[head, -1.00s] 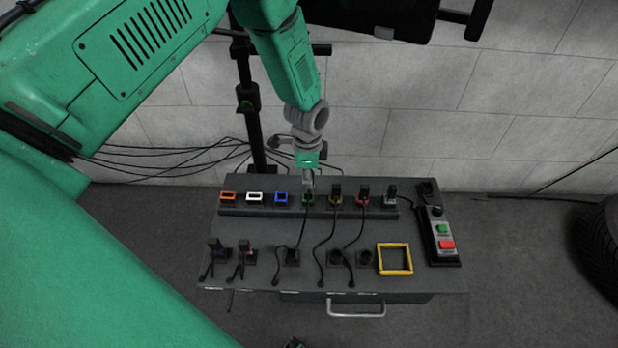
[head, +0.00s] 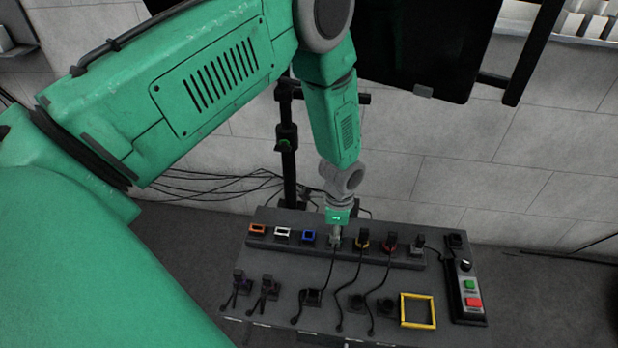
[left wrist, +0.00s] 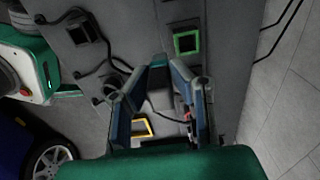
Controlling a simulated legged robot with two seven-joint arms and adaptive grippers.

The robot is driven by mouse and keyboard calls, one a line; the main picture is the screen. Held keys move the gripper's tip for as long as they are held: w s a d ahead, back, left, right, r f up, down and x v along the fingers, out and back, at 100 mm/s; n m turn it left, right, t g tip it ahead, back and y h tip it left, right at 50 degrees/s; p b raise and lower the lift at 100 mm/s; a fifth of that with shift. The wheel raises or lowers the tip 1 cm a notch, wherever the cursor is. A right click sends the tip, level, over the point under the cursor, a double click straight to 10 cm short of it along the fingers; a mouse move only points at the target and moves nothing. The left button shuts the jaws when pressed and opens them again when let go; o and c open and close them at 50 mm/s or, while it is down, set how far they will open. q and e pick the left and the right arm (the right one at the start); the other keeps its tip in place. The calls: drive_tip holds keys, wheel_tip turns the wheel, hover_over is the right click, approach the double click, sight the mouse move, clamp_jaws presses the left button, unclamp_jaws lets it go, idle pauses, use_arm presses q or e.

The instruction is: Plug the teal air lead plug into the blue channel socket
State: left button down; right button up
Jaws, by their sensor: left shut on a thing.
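The blue channel socket (head: 308,236) is a small blue-framed square in the bench's back row, with no plug in it. My left gripper (head: 336,237) is just right of it, at the green-framed socket (left wrist: 187,42), whose square opening shows empty in the left wrist view. A dark cable (head: 331,275) runs from there toward the bench front. The right gripper is not in view.
White (head: 282,233) and orange (head: 257,229) sockets lie left of the blue one. Yellow (head: 362,240) and red (head: 390,244) positions with plugs stand close on the right. Several plugs and cables, a yellow frame (head: 433,312) and a button box (head: 467,291) occupy the bench.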

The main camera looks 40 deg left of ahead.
use_arm(q)
drive_tip(key=shift+s+d+p, duration=0.45)
drive_tip(key=shift+s+d, duration=0.1)
drive_tip(key=shift+s, duration=0.4)
drive_tip(key=shift+s+d+p, duration=0.45)
drive_tip(key=shift+s+d, duration=0.1)
drive_tip(key=shift+s, duration=0.35)
drive_tip(key=s+a+p, duration=0.2)
drive_tip(key=s+a, duration=0.2)
drive_tip(key=a, duration=0.3)
drive_tip(key=shift+w+a+b, duration=0.4)
drive_tip(key=shift+w+a, duration=0.25)
drive_tip(key=shift+w, duration=0.45)
drive_tip(key=shift+w+a+b, duration=0.35)
drive_tip(key=shift+w+a, duration=0.3)
drive_tip(key=shift+w, duration=0.5)
drive_tip(key=shift+w+a+b, duration=0.4)
drive_tip(key=shift+w+a, duration=0.25)
drive_tip(key=shift+w, duration=0.45)
drive_tip(key=shift+f, duration=0.1)
drive_tip(key=shift+f, duration=0.45)
